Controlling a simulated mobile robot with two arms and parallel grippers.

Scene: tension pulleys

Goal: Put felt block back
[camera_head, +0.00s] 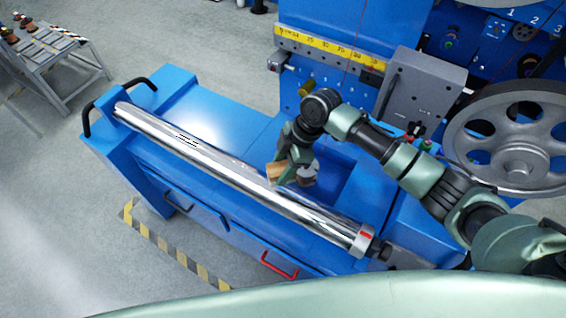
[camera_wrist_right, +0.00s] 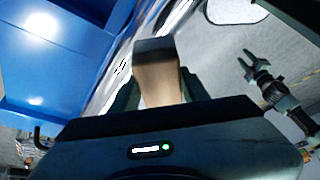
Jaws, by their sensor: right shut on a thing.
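The felt block shows in the head view (camera_head: 276,173) as a small tan block, and in the right wrist view (camera_wrist_right: 160,80) as a tan body with a dark grey end. My right gripper (camera_head: 291,174) is shut on it, just above or beside the shiny metal roller (camera_head: 215,165). I cannot tell whether the block touches the roller. My left gripper is outside the head view. A green and black arm with two spread fingertips (camera_wrist_right: 257,72), apparently my left gripper, shows at the right of the right wrist view, holding nothing visible.
The roller lies along the blue bench (camera_head: 180,95), ending at a clamp (camera_head: 362,240) on the right. A recess lies behind my right gripper. A spoked wheel (camera_head: 518,135) and a blue machine (camera_head: 320,40) with a yellow scale stand behind. A grey cart (camera_head: 50,60) stands far left.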

